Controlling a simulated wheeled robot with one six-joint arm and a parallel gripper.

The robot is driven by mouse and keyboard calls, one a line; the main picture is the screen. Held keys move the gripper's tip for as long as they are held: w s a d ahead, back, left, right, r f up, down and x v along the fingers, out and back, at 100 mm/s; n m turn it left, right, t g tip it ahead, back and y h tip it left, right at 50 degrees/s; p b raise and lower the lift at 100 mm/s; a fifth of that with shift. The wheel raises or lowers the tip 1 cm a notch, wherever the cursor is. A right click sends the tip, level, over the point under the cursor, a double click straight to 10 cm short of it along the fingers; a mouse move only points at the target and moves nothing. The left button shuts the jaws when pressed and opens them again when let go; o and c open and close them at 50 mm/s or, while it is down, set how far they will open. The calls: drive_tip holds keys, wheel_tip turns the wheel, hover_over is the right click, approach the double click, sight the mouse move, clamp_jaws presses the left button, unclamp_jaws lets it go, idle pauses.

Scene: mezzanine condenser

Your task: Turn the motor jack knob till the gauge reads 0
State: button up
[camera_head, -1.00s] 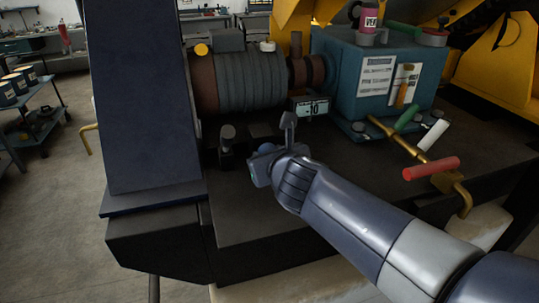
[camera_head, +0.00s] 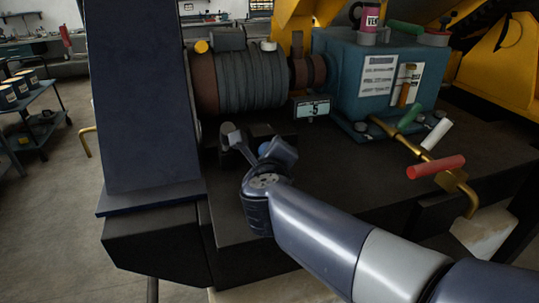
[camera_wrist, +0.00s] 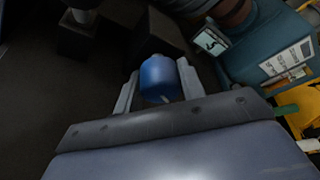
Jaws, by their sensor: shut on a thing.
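The blue round knob (camera_wrist: 158,78) sits between the two fingers of my gripper (camera_wrist: 156,92) in the wrist view, with a finger against each side. My gripper is shut on it. In the head view my gripper (camera_head: 260,147) is low over the dark base in front of the motor, and the knob is mostly hidden by it. The small gauge display (camera_head: 312,109) below the motor coupling shows a 5; I cannot tell whether a sign stands before it. The display (camera_wrist: 210,42) also shows at the wrist view's upper right, its digits unclear.
The ribbed motor (camera_head: 245,80) stands behind my gripper. The teal gearbox (camera_head: 345,90) is to its right. A brass pipe with a red handle (camera_head: 436,167) lies at the right. A dark blue column (camera_head: 142,100) stands at the left. The dark base (camera_head: 320,170) has free room.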

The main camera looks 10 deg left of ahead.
drive_tip(key=shift+n+t, duration=0.3)
drive_tip(key=shift+n, duration=0.2)
drive_tip(key=o, duration=1)
drive_tip(key=shift+s, duration=0.1)
drive_tip(key=v, duration=1)
drive_tip(key=shift+s+r, duration=0.1)
drive_tip(key=shift+s, duration=0.2)
